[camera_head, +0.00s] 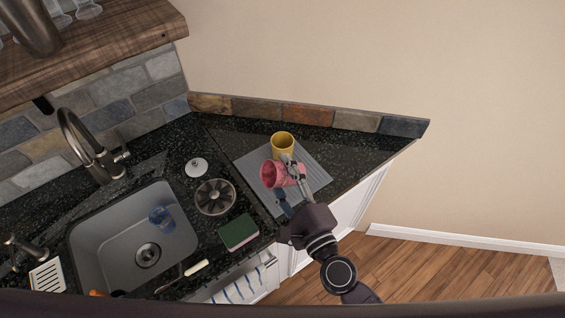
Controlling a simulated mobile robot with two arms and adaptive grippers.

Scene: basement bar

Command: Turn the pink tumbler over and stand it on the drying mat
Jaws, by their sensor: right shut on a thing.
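The pink tumbler (270,175) is tilted on its side over the grey ribbed drying mat (312,160), its round end facing left. My right gripper (290,172) is shut on it from the right side. Whether the tumbler touches the mat cannot be told. A yellow cup (282,142) stands on the mat just behind the tumbler, very close to the gripper. My left gripper is not in view.
Left of the mat are a dark round strainer (215,197), a white-rimmed stopper (196,167) and a green sponge (239,232). The sink (100,250) holds a blue cup (161,218). The mat's right part is bare, near the counter edge.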

